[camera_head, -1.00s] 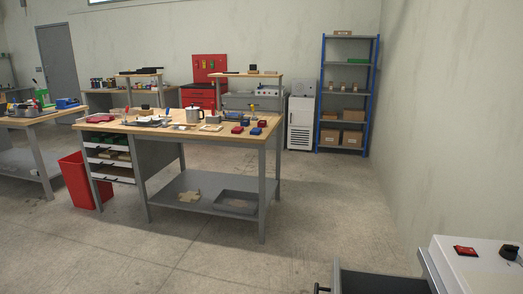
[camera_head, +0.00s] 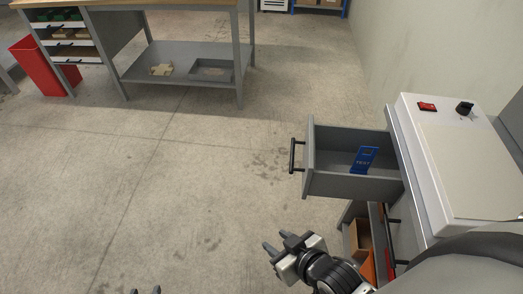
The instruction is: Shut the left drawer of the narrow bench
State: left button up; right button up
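The narrow bench (camera_head: 432,190) stands at the right, with a pale top panel. A grey drawer (camera_head: 309,180) is pulled well out of it towards the left, its black bar handle (camera_head: 292,156) on the outer face. I cannot tell for certain that it is the left drawer. A blue tag with lettering (camera_head: 365,160) is inside it. My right gripper (camera_head: 276,242) is below and left of the drawer, apart from it, with its fingers spread and empty.
Lower in the bench, an open space holds a brown box (camera_head: 359,240) and something orange beside more black handles (camera_head: 394,220). A workbench (camera_head: 180,75) with a lower shelf and a red bin (camera_head: 45,68) stand at the back left. The floor between is clear.

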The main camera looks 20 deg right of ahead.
aim_at(329, 151)
jog(key=z, duration=4.05)
jog(key=k, duration=1.3)
jog(key=u, duration=1.35)
jog(key=i, duration=0.5)
